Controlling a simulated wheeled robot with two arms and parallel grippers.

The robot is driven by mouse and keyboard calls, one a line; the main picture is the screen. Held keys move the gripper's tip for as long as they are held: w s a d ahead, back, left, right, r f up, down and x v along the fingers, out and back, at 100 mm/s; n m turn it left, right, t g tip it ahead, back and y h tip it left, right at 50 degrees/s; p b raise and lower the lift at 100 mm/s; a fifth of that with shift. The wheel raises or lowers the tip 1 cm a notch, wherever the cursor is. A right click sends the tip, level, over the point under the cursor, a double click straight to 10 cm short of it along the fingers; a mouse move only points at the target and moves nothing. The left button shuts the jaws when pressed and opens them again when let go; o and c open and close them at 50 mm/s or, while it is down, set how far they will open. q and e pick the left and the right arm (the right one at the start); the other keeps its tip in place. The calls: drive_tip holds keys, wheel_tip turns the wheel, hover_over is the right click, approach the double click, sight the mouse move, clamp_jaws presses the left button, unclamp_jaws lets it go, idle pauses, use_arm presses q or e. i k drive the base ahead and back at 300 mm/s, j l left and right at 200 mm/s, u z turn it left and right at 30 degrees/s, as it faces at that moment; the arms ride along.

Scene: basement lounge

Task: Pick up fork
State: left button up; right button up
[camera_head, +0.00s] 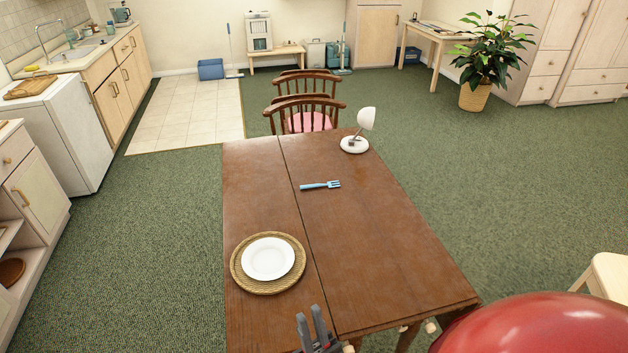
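A light blue fork (320,185) lies flat on the brown wooden table (345,215), past the middle toward the far end. Its handle points left and its tines point right. My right gripper (309,316) shows at the bottom of the view, over the table's near end. Its two grey fingers stand apart with nothing seen between them. It is well short of the fork, and its lower part is cut off by the frame edge. My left gripper is not in view.
A white plate (268,258) sits on a round woven mat (240,279) at the table's near left. A white lamp (354,145) stands at the far right corner. Wooden chairs (304,111) stand beyond the far edge. A red rounded surface (545,325) fills the lower right.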

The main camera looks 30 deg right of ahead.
sight(328, 184)
drive_tip(key=z, duration=0.85)
drive_tip(key=i+j+z, duration=0.55)
drive_tip(key=z, duration=0.25)
drive_tip(key=i+j+z, duration=0.15)
drive_tip(key=j+z, duration=0.25)
drive_tip(key=j, duration=0.15)
drive_tip(key=i+j, duration=0.15)
drive_tip(key=j, duration=0.35)
drive_tip(key=i+j+z, duration=0.1)
drive_tip(key=j, duration=0.35)
drive_tip(key=i+j+z, duration=0.1)
drive_tip(key=j, duration=0.4)
drive_tip(key=i+j, duration=0.15)
drive_tip(key=j, duration=0.35)
drive_tip(key=i+j+z, duration=0.1)
drive_tip(key=j, duration=0.4)
drive_tip(key=i+j, duration=0.1)
drive_tip(key=j, duration=0.4)
drive_tip(key=z, duration=0.05)
